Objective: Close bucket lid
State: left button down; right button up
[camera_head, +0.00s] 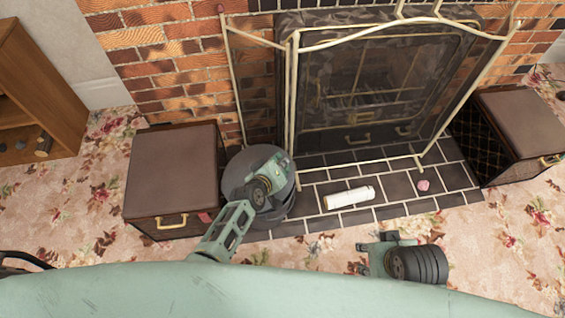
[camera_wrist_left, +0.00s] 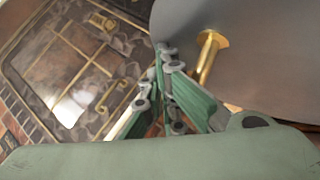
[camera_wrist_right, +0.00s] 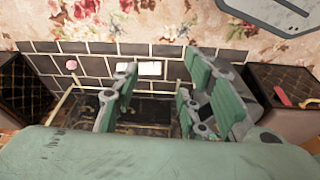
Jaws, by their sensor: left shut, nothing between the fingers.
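The dark grey round bucket (camera_head: 280,213) stands on the tiled hearth beside a brown box. Its grey disc-like lid (camera_head: 236,175) shows at the top, partly hidden by my left gripper (camera_head: 284,160); I cannot tell whether it is fully seated. In the left wrist view the lid (camera_wrist_left: 265,60) fills the upper right, with a gold knob or handle (camera_wrist_left: 208,58). My left gripper (camera_wrist_left: 168,55) is shut and empty, close beside the gold part; contact is unclear. My right gripper (camera_wrist_right: 158,80) is open and empty, right of the bucket in the head view, over the carpet's hearth side.
A brown box (camera_head: 172,170) stands left of the bucket, another (camera_head: 520,125) at the right. A gold-framed fire screen (camera_head: 290,100) stands close behind the bucket. A white cylinder (camera_head: 348,197) and a small pink object (camera_head: 423,185) lie on the hearth (camera_head: 388,212).

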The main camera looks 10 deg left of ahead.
pick_arm(q)
jog(key=shift+f, duration=0.15)
pick_arm(e)
jog(key=shift+r, duration=0.35)
pick_arm(q)
jog(key=shift+d, duration=0.1)
pick_arm(e)
jog(key=shift+d+r, duration=0.1)
jog(key=shift+r, duration=0.05)
pick_arm(q)
jog(key=shift+f, duration=0.1)
pick_arm(e)
jog(key=shift+r, duration=0.2)
jog(key=shift+s, duration=0.1)
pick_arm(q)
jog(key=shift+f, duration=0.1)
pick_arm(e)
jog(key=shift+r, duration=0.3)
pick_arm(q)
jog(key=shift+d+f+b, duration=0.1)
jog(key=shift+f+b, duration=0.05)
jog(key=shift+b, duration=0.15)
pick_arm(e)
jog(key=shift+s+d+r, duration=0.1)
jog(key=shift+r, duration=0.15)
dwell(2.1)
